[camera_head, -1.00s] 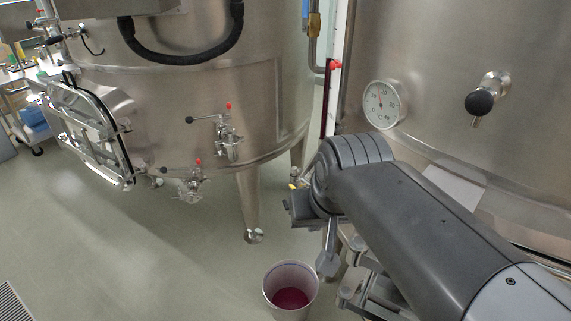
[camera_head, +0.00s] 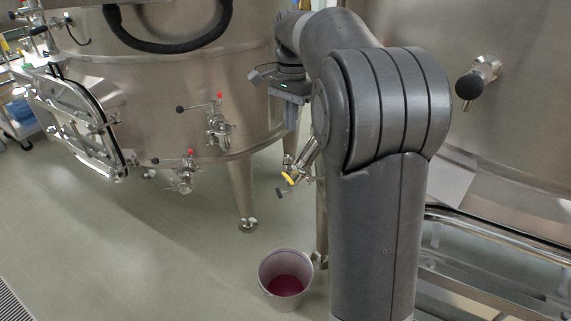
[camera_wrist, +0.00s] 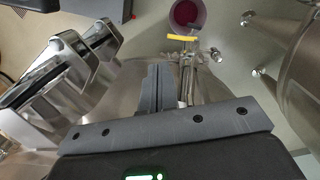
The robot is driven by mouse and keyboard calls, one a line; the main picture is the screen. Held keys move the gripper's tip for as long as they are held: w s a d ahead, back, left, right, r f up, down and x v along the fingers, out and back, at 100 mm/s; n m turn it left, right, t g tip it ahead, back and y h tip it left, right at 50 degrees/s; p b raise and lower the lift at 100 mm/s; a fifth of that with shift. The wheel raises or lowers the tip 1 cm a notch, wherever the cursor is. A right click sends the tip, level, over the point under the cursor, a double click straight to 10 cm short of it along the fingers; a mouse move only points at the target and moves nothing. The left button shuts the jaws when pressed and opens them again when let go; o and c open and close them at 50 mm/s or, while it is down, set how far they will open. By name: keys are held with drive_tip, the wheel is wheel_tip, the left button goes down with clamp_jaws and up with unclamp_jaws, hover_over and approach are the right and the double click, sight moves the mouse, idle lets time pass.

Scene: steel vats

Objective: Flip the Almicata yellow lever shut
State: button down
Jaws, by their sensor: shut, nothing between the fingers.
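In the wrist view the yellow lever (camera_wrist: 181,38) is a short bar lying across the picture, just beyond my fingertips and slightly right. My gripper (camera_head: 291,122) is above the lever in the head view and apart from it. In the wrist view my gripper (camera_wrist: 159,68) shows its two dark fingers pressed together with nothing between them. The steel valve pipe (camera_wrist: 186,80) runs beside the fingers on the right.
A bucket with red liquid (camera_head: 271,292) stands on the floor below the valve. The right vat (camera_head: 510,120) is close to my arm. Steel rails (camera_head: 490,240) lie at right.

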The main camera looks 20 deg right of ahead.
drive_tip(key=w+d+f+m+g, duration=0.1)
drive_tip(key=w+f+m+g, duration=0.1)
drive_tip(key=w+f+m, duration=0.3)
drive_tip(key=n, duration=0.2)
approach(288, 180)
drive_tip(key=x, duration=0.6)
drive_tip(key=shift+w+d+f, duration=0.1)
drive_tip(key=shift+d+f, duration=0.15)
drive_tip(key=shift+f, duration=0.1)
drive_tip(key=shift+a+f, duration=0.1)
drive_tip(key=shift+a, duration=0.05)
drive_tip(key=shift+s+f+m+t, duration=0.15)
drive_tip(key=shift+s+m+t, duration=0.25)
drive_tip(key=shift+t, duration=0.1)
drive_tip(key=shift+s+a+f, duration=0.15)
drive_tip(key=shift+a+f, duration=0.05)
drive_tip(key=shift+f, duration=0.05)
